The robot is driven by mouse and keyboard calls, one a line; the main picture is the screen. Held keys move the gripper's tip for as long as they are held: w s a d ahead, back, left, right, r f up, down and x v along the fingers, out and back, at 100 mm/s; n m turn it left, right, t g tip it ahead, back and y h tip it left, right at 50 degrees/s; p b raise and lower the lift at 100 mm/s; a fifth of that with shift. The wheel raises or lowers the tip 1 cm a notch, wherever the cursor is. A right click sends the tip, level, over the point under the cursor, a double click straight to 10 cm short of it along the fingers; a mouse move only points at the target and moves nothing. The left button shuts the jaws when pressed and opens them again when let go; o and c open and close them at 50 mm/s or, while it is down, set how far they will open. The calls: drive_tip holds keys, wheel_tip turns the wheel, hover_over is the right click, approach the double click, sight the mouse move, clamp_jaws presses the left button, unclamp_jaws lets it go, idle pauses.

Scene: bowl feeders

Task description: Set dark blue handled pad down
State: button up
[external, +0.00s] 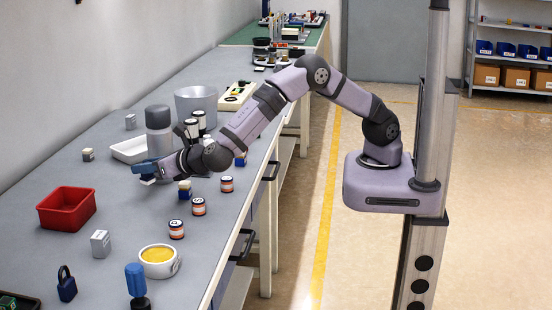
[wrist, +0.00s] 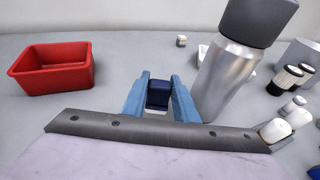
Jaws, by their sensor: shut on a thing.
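The dark blue handled pad (wrist: 158,95) sits between the blue fingers of my gripper (wrist: 160,84) in the wrist view, with a pale strip below its dark block. My gripper (external: 143,169) is shut on it. A pale edge shows under the fingers. I cannot tell whether the pad touches the bench.
A steel bottle (wrist: 237,75) stands close right of my gripper, with a white tray (external: 130,150) behind. A red bin (external: 66,209) is at the left. Bare bench lies between bin and gripper.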

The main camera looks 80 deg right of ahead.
sight(151, 179)
drive_tip(key=shift+f, duration=1.85)
drive_tip(key=shift+f, duration=0.15)
drive_tip(key=o, duration=1.1)
drive_tip(key=shift+c, duration=0.2)
drive_tip(key=shift+r, duration=0.2)
drive_tip(key=shift+s+a, duration=0.2)
drive_tip(key=shift+s, duration=0.1)
drive_tip(key=b+v, duration=0.1)
drive_tip(key=v, duration=1)
drive_tip(key=shift+s+d+r+b, duration=0.1)
drive_tip(key=shift+s+r+b, duration=0.1)
drive_tip(key=shift+b, duration=0.2)
